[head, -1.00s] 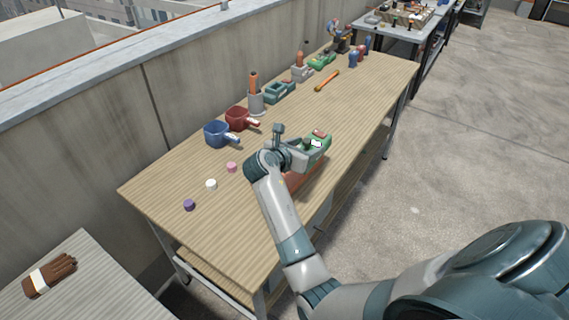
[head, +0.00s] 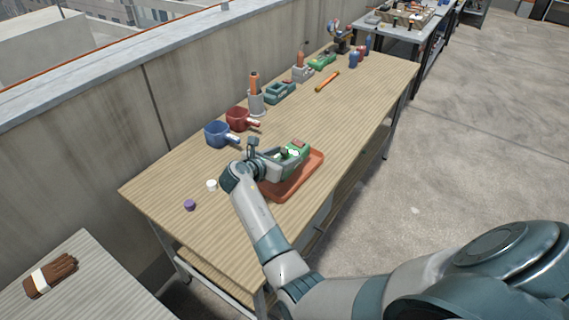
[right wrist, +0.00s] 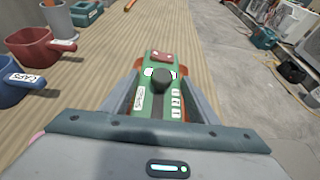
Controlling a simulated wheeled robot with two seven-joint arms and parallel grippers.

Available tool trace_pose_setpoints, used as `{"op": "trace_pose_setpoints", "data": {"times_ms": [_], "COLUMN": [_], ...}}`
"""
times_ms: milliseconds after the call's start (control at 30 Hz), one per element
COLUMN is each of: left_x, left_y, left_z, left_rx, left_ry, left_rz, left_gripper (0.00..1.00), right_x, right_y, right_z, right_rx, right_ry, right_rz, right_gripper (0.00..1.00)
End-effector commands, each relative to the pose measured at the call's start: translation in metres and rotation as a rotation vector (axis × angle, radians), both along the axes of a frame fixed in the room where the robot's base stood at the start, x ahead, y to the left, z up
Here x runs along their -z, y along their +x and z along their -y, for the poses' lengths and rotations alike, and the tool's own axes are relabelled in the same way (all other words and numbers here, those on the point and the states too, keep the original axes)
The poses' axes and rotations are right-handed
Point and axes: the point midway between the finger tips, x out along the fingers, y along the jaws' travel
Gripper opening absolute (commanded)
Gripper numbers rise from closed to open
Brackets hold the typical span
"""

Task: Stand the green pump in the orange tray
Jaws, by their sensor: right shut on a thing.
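The green pump (head: 298,148) has a red patch at its far end and a dark round knob on its top face, seen in the right wrist view (right wrist: 143,98). My right gripper (head: 283,155) is shut on the pump, with one finger on each side of it in the right wrist view (right wrist: 160,92). The orange tray (head: 293,187) lies near the table's front edge. The pump shows over the tray's back left part; whether it touches the tray is hidden. My left gripper is not in view.
On the wooden table (head: 360,95), a blue pot (head: 216,134) and a red pot (head: 237,119) stand behind my gripper. A white cap (head: 211,185) and a purple cap (head: 190,205) lie left. An orange stick (head: 327,80) lies farther back. Table right of the tray is clear.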

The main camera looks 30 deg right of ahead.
Motion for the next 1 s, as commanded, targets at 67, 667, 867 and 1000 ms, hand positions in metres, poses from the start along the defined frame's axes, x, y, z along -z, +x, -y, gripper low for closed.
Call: {"op": "trace_pose_setpoints", "data": {"times_ms": [67,667,867,1000], "left_x": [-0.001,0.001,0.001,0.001], "left_y": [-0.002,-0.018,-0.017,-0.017], "left_z": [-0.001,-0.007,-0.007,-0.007], "left_rx": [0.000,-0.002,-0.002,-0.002], "left_ry": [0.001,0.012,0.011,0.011], "left_rz": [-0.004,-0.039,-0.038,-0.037], "left_gripper": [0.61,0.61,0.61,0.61], "right_x": [0.008,0.033,0.036,0.036], "right_y": [0.000,0.000,-0.001,-0.001], "right_z": [0.000,0.000,0.000,0.000], "right_rx": [0.000,0.000,0.000,0.000], "right_ry": [-0.002,-0.003,0.001,0.001], "right_rz": [-0.002,0.001,-0.001,-0.001], "right_gripper": [0.13,0.13,0.73,0.73]}}
